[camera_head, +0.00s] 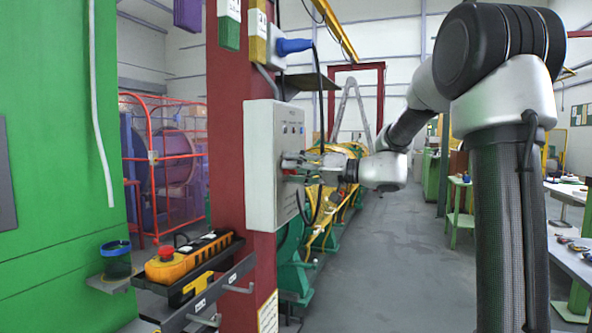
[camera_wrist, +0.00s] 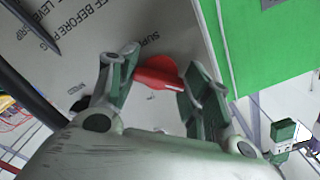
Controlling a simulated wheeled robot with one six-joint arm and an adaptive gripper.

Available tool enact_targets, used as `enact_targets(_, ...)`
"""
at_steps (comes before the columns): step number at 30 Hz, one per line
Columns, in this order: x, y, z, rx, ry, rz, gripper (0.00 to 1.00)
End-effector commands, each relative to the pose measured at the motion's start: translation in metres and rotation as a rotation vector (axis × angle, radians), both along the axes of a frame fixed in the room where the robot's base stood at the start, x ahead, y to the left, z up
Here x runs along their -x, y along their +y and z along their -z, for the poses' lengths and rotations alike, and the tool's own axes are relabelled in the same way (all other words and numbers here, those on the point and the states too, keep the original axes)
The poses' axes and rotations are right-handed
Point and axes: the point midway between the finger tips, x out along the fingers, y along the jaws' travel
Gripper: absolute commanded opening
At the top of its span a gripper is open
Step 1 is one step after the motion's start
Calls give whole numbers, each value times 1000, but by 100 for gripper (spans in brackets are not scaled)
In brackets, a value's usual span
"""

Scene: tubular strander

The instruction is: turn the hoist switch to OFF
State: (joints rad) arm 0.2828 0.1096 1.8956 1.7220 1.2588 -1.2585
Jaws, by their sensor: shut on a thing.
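The hoist switch is a red rotary handle (camera_wrist: 160,74) on the face of a pale grey control box (camera_head: 260,170). The box is fixed to a dark red column. In the wrist view my gripper (camera_wrist: 156,80) has one finger on each side of the red handle and is shut on it. The handle lies roughly crosswise between the fingers. In the head view my gripper (camera_head: 290,164) reaches the box front from the right and mostly hides the switch. Printed words beside the handle are only partly readable, so its set position cannot be told.
Small lamps or buttons (camera_head: 291,129) sit higher on the box. A blue plug (camera_head: 293,46) and a hanging black cable are near it. An orange pendant control (camera_head: 188,257) lies on a shelf at lower left. The grey floor (camera_head: 390,260) to the right is clear.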

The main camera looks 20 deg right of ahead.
Motion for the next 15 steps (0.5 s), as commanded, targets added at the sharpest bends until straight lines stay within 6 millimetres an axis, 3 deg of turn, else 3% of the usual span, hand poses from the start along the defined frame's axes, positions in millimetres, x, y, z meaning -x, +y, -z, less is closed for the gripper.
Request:
enact_targets(9,0,0,2,4,3,-1,25)
enact_targets(10,0,0,2,4,3,-1,52)
enact_targets(13,0,0,2,2,3,-1,71)
enact_targets(15,0,0,2,3,2,-1,71)
